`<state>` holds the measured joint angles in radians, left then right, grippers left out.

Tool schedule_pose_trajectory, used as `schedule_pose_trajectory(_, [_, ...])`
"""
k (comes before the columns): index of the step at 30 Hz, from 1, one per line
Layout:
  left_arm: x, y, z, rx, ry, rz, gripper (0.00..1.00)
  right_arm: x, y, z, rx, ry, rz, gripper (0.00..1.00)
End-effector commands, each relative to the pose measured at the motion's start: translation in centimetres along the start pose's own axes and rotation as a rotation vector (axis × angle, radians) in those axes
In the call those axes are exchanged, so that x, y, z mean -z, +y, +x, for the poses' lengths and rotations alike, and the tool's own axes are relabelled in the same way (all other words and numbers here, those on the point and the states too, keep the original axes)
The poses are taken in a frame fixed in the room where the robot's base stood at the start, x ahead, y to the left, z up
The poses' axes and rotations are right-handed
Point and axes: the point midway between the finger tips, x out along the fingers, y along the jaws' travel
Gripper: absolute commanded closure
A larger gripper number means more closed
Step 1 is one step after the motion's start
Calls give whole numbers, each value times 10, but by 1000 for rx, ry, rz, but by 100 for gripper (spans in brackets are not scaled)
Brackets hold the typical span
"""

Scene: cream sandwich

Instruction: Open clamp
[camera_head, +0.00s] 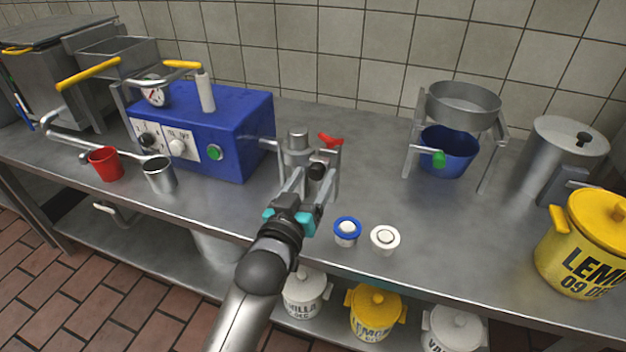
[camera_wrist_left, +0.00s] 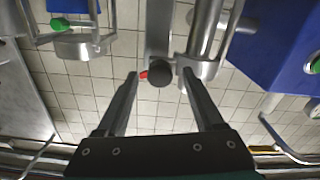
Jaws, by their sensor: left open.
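The clamp is a grey metal fitting with an upright cylinder (camera_head: 298,148) on the right side of the blue machine. It has a black knob (camera_head: 317,170) and a red lever (camera_head: 330,141). My left gripper (camera_head: 311,184) is open in front of it, its fingers pointing at the fitting. In the left wrist view the black knob (camera_wrist_left: 159,73) sits between the open fingertips (camera_wrist_left: 160,76), with gaps on both sides. A bit of red (camera_wrist_left: 143,74) shows beside the knob. My right gripper is not in view.
The blue machine (camera_head: 222,150) stands left of the clamp, with a red cup (camera_head: 105,164) and a metal cup (camera_head: 160,176) in front. A blue bowl (camera_head: 462,152) sits under a metal stand further right.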

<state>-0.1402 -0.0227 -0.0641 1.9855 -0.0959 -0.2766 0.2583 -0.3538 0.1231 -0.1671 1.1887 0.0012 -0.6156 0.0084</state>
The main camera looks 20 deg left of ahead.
Motion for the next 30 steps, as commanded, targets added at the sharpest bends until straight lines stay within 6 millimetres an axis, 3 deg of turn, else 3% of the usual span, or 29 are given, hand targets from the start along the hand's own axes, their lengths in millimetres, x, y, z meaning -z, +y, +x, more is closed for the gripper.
schedule_pose_trajectory(12, [0, 0, 5, 0, 0, 0, 31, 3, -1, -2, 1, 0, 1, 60])
schedule_pose_trajectory(30, [0, 0, 5, 0, 0, 0, 98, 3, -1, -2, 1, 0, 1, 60])
